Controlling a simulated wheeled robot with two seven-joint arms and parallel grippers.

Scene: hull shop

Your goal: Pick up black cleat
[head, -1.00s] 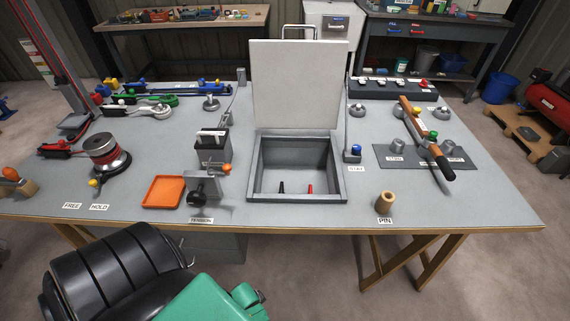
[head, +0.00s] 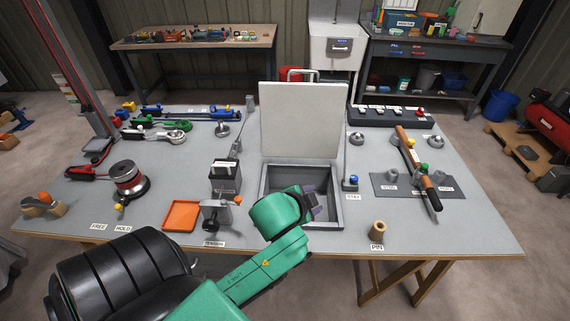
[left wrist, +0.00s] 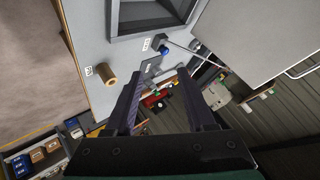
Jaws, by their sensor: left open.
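An open grey box (head: 338,212) is set in the bench, with its pale lid (head: 302,122) standing up behind it. The small black and red pieces seen on its floor earlier are now hidden behind my left arm in the head view, so I cannot see the black cleat. My left gripper (head: 318,206) is over the front of the box. In the left wrist view my left gripper (left wrist: 160,100) is open with nothing between its fingers. That view shows only part of the box (left wrist: 150,28) at the top edge. My right gripper is in neither view.
An orange tray (head: 181,216) and a clamp-like fixture (head: 216,214) stand left of the box. A blue-topped stay post (head: 351,183) and a wooden pin (head: 377,232) are to its right. The raised lid blocks the space behind the box.

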